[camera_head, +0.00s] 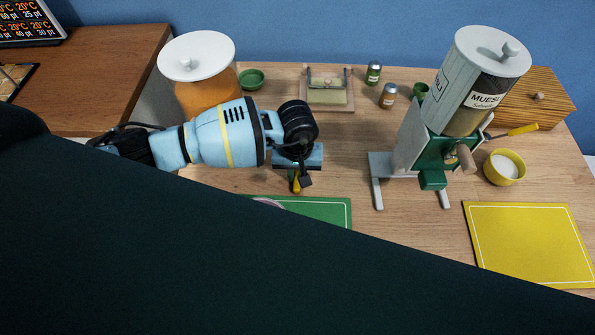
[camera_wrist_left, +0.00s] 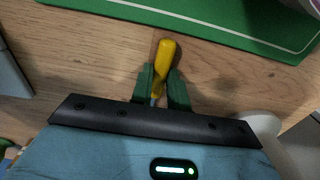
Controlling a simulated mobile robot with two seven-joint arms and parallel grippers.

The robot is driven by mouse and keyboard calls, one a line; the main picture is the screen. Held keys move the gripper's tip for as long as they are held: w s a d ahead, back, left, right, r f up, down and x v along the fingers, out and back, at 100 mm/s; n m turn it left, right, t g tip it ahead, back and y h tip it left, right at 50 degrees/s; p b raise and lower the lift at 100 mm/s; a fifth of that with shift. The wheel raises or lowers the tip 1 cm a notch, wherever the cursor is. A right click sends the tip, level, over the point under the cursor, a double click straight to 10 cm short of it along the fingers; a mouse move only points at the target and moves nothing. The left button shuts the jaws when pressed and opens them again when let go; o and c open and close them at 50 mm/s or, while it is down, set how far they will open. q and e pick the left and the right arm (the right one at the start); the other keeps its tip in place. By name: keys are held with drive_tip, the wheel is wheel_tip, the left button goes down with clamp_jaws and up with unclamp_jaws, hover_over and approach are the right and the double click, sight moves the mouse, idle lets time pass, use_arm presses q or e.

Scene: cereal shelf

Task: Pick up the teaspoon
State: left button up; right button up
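The teaspoon (camera_head: 296,182) has a yellow handle and shows just below my left gripper (camera_head: 299,178) in the head view. In the left wrist view its handle (camera_wrist_left: 163,60) runs between the two green fingers of my left gripper (camera_wrist_left: 162,84). The fingers are close on both sides of the handle, with no clear gap, so the gripper looks shut on it. The spoon's other end is hidden by the gripper. I cannot tell whether the spoon touches the table. My right gripper is not in view.
A green mat (camera_head: 325,212) lies close by my left gripper. A muesli dispenser (camera_head: 408,140) stands to the right, with a yellow bowl (camera_head: 504,167) and a yellow board (camera_head: 528,243) beyond. A white-lidded orange jar (camera_head: 203,92) stands behind my left arm. A dark shape covers the lower picture.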

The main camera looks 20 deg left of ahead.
use_arm(q)
drive_tip(key=shift+r, duration=0.15)
clamp_jaws()
drive_tip(key=shift+r, duration=0.3)
drive_tip(key=r, duration=0.2)
drive_tip(key=shift+s+d+r, duration=0.2)
drive_tip(key=shift+s+r, duration=0.05)
drive_tip(key=shift+r, duration=0.1)
drive_tip(key=s+d, duration=0.5)
drive_tip(key=s, duration=0.2)
drive_tip(key=s+d+r+b, duration=0.1)
drive_tip(key=s+d, duration=0.2)
drive_tip(key=s, duration=0.1)
drive_tip(key=shift+s+d+r, duration=0.1)
drive_tip(key=shift+d, duration=0.2)
drive_tip(key=shift+s+d+r, duration=0.1)
drive_tip(key=shift+s+d, duration=0.3)
drive_tip(key=shift+s, duration=0.1)
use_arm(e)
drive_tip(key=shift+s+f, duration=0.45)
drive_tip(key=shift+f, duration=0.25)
